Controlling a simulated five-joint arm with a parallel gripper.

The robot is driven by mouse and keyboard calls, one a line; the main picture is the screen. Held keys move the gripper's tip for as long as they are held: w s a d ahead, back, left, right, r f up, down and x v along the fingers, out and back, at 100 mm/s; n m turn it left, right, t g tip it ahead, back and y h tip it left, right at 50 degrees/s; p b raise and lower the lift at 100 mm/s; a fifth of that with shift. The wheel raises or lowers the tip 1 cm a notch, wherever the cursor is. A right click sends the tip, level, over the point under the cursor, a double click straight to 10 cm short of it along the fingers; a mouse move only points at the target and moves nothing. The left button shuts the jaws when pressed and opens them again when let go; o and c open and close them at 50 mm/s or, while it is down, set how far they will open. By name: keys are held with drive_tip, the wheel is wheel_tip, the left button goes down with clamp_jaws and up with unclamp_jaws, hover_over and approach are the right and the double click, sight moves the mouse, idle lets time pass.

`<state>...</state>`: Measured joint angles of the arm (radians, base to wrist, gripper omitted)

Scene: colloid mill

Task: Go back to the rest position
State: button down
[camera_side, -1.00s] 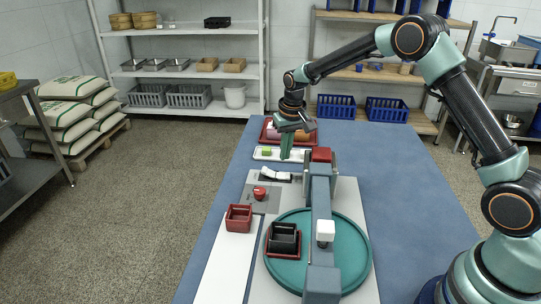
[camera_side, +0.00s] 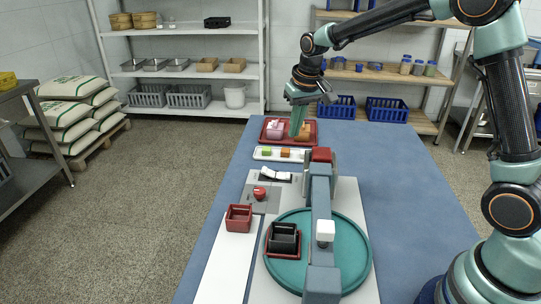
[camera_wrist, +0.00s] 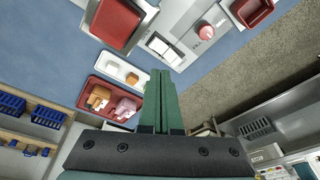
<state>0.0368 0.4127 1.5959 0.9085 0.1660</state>
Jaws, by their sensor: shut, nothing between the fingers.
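My gripper (camera_side: 298,119) is shut and empty, pointing down above the far end of the blue table (camera_side: 220,205). In the side view it overlaps the red tray (camera_side: 311,142), which holds a pink piece (camera_side: 275,131) and an orange piece (camera_side: 303,132). In the wrist view the closed green fingers (camera_wrist: 161,75) fill the lower middle, and the red tray (camera_wrist: 84,103) lies to their left. The gripper looks raised above the tray, but its exact height is hard to tell.
A white tray (camera_side: 259,157) with small blocks lies in front of the red tray. The mill with a teal round plate (camera_side: 350,245), a red button (camera_side: 259,192) and a red box (camera_side: 239,218) stand nearer. Shelves line the back wall.

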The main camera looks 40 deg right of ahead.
drive_tip(key=s+a+r+n+t, duration=0.1)
drive_tip(key=s+r, duration=0.2)
drive_tip(key=s, duration=0.7)
drive_tip(key=s+r+n+t, duration=0.1)
drive_tip(key=s+r, duration=0.3)
drive_tip(key=s, duration=0.7)
drive_tip(key=shift+a+r+t, duration=0.2)
drive_tip(key=shift+a+t, duration=0.2)
drive_tip(key=shift+t, duration=0.1)
drive_tip(key=c, duration=1.5)
unclamp_jaws()
drive_tip(key=shift+s, duration=0.1)
drive_tip(key=shift+c, duration=0.2)
